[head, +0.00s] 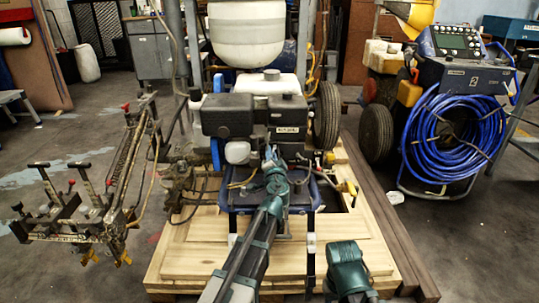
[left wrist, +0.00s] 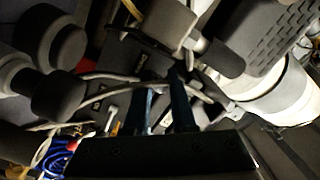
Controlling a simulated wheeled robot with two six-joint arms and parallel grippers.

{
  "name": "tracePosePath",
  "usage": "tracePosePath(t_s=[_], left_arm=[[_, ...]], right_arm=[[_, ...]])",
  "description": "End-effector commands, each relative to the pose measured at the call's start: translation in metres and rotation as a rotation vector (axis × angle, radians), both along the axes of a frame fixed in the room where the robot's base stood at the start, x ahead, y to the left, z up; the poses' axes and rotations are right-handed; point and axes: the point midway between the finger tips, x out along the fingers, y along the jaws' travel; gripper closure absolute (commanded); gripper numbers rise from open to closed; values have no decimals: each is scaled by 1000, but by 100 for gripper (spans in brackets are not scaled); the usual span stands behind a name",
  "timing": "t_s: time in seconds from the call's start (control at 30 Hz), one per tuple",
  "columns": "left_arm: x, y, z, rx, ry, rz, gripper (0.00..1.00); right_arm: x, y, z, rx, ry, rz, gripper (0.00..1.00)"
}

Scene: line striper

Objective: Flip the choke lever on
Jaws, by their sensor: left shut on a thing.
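The line striper's engine (head: 254,116) stands in the middle of the head view, with a dark housing and a white tank above it. My left gripper (head: 271,158) reaches up to the front of the engine, just below the housing. In the left wrist view, its two dark blue fingers (left wrist: 165,103) are close together against a dark part of the engine, shut on a small piece. This appears to be the choke lever, but the fingers and shadow hide its shape and position. My right arm shows at the bottom right of the head view; its gripper is out of sight.
The striper rests on a wooden pallet (head: 190,257). Pale cables (left wrist: 110,77) and round dark knobs (left wrist: 57,94) crowd the fingers in the wrist view. A machine with a coiled blue hose (head: 440,140) stands right; a frame with levers (head: 85,205) stands left.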

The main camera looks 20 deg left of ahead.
Motion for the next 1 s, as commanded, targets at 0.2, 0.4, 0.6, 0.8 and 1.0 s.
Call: tracePosePath(t_s=[0.2, 0.4, 0.6, 0.8, 1.0], left_arm=[[6, -14, 0, -1, -1, 204, 100], [9, -22, 0, -1, 0, 391, 100], [13, -28, 0, 0, -1, 556, 100], [15, -32, 0, -1, -1, 684, 100], [16, -34, 0, 0, -1, 767, 100]], right_arm=[[0, 0, 0, 0, 0, 0, 48], [0, 0, 0, 0, 0, 0, 48], [0, 0, 0, 0, 0, 0, 48], [0, 0, 0, 0, 0, 0, 48], [0, 0, 0, 0, 0, 0, 48]])
